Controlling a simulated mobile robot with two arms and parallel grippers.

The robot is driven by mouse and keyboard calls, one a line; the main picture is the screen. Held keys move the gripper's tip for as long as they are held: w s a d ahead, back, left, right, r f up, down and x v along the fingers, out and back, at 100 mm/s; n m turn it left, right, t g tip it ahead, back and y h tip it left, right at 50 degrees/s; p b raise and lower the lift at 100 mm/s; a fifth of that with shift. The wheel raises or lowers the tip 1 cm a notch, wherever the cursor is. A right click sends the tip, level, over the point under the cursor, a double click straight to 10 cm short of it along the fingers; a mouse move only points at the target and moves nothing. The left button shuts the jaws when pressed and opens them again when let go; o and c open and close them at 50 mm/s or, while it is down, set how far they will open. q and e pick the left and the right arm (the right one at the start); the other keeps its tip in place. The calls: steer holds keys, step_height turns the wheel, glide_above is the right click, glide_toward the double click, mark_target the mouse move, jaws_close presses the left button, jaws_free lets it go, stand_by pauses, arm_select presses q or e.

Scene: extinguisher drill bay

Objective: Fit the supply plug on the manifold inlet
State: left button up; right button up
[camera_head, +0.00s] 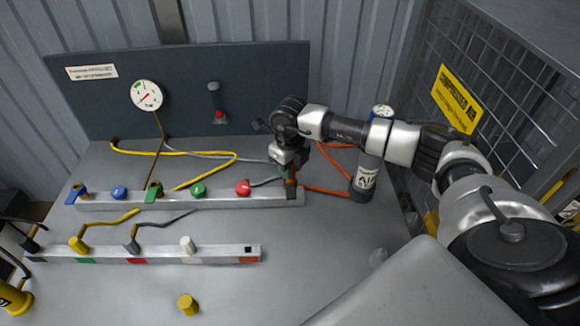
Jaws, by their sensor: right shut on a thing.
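The manifold (225,204) is a long pale metal bar on the table, with coloured knobs and fittings along its top. My right gripper (287,166) points down over the manifold's right end and is shut on the supply plug (291,186), an orange-brown piece. The plug is upright at the bar's right end. Its lower tip meets the bar in the picture, but I cannot tell whether it is seated. The inlet itself is hidden behind the plug and gripper. An orange hose (325,190) runs right from there to the air cylinder (366,172). My left gripper is not in view.
A front rail (205,255) holds yellow, grey and white plugs. Yellow and grey hoses (215,155) lie behind the manifold. A dark back panel carries a gauge (146,95) and a red-tipped fitting (219,115). A yellow cap (187,304) stands in front. A mesh cage (500,90) stands right.

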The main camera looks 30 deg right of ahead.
steer(key=shift+f, duration=0.2)
steer(key=o, duration=1)
step_height(320, 180, up, 11)
steer(key=shift+f+b, duration=0.1)
steer(key=shift+b, duration=1)
